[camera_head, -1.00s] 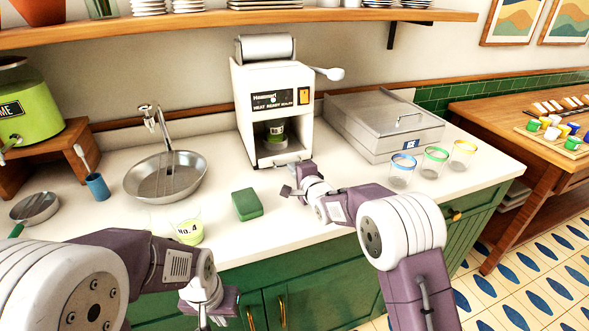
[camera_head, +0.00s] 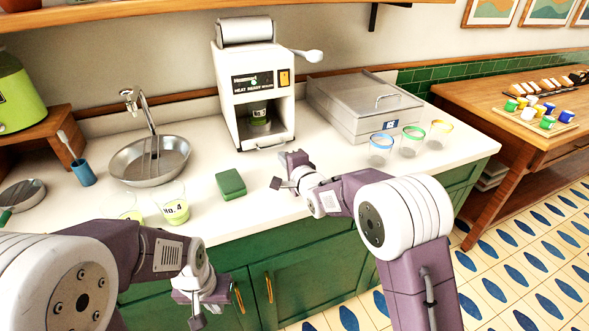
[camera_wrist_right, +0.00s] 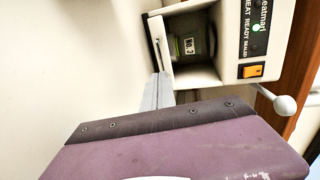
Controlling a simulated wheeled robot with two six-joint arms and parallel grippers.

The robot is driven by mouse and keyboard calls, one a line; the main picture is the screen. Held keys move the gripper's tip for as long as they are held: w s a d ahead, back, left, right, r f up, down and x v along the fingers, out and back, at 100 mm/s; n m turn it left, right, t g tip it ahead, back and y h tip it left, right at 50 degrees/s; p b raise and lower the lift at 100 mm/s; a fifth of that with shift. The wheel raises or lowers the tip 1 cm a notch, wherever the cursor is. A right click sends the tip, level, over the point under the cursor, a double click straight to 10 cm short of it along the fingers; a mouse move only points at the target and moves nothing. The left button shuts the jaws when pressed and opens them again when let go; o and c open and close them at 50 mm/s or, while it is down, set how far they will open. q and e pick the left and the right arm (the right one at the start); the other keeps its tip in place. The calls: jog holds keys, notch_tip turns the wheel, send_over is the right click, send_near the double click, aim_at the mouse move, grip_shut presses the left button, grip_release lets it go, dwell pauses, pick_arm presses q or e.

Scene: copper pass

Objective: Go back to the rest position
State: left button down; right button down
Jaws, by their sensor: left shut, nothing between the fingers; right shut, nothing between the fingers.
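My left gripper (camera_head: 198,302) hangs low in front of the counter's green cabinet doors, shut and empty. My right gripper (camera_head: 283,184) is shut and empty, over the counter just in front of the white sealing machine (camera_head: 229,93) and apart from it. In the right wrist view my right gripper's finger (camera_wrist_right: 158,92) points towards the machine's opening. A cup (camera_head: 260,113) with a dark green label stands inside the machine, and it also shows in the right wrist view (camera_wrist_right: 189,46).
A green block (camera_head: 230,184) lies on the counter beside the No. 4 cup (camera_head: 175,209) and another cup (camera_head: 130,207). Several coloured-rim glasses (camera_head: 411,143) stand by the metal ice box (camera_head: 365,105). A wooden table (camera_head: 481,97) is at right.

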jog(key=v, duration=0.6)
jog(key=shift+s+d+r, duration=0.1)
jog(key=shift+s+d, duration=0.05)
jog(key=shift+s, duration=0.15)
jog(key=shift+d+r, duration=0.1)
jog(key=shift+r, duration=0.05)
jog(key=s+d+r+m+h+p, duration=0.1)
jog(key=d+r+m+h+p, duration=0.15)
jog(key=d+r+p, duration=0.7)
jog(key=s+d+f+n+g+h+p, duration=0.1)
jog(key=s+d+f+n+g+h, duration=0.15)
jog(key=s+d+f, duration=0.2)
jog(key=s+d+f+n+g+h+p, duration=0.1)
jog(key=s+d+f+n+g, duration=0.15)
jog(key=s, duration=0.35)
jog(key=s+f+n+g, duration=0.4)
jog(key=s+n, duration=0.1)
jog(key=s, duration=0.4)
jog(key=s+d+f+n+g, duration=0.1)
jog(key=s+f+n+g, duration=0.3)
jog(key=s, duration=0.4)
jog(key=shift+s+f+n, duration=0.4)
jog(key=shift+f+n, duration=0.15)
jog(key=shift+n, duration=0.3)
